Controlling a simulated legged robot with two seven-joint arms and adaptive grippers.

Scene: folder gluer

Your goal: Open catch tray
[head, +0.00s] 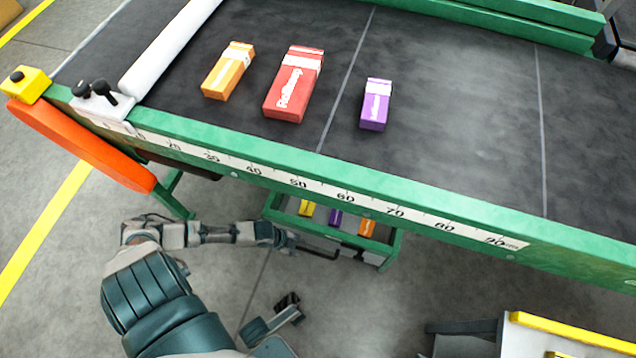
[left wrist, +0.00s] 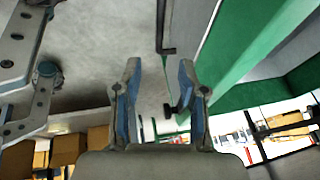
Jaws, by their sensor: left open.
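The catch tray (head: 385,254) is a green-framed box under the conveyor in the head view, with small yellow, purple and orange boxes inside. A dark bar handle (head: 318,250) runs along its front. My left gripper (head: 287,240) is at the left end of this handle. In the left wrist view my left gripper (left wrist: 157,95) is open, its two blue-padded fingers apart. A dark bar (left wrist: 161,25), apparently the handle, lies beyond the fingertips, with the green tray side (left wrist: 235,65) to its right. I see nothing held.
The conveyor's green rail (head: 330,170) with its scale runs above the tray. Orange, red and purple boxes (head: 294,84) lie on the dark belt. An orange guard (head: 85,145) is at the left. A yellow-edged stand (head: 570,335) is at lower right.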

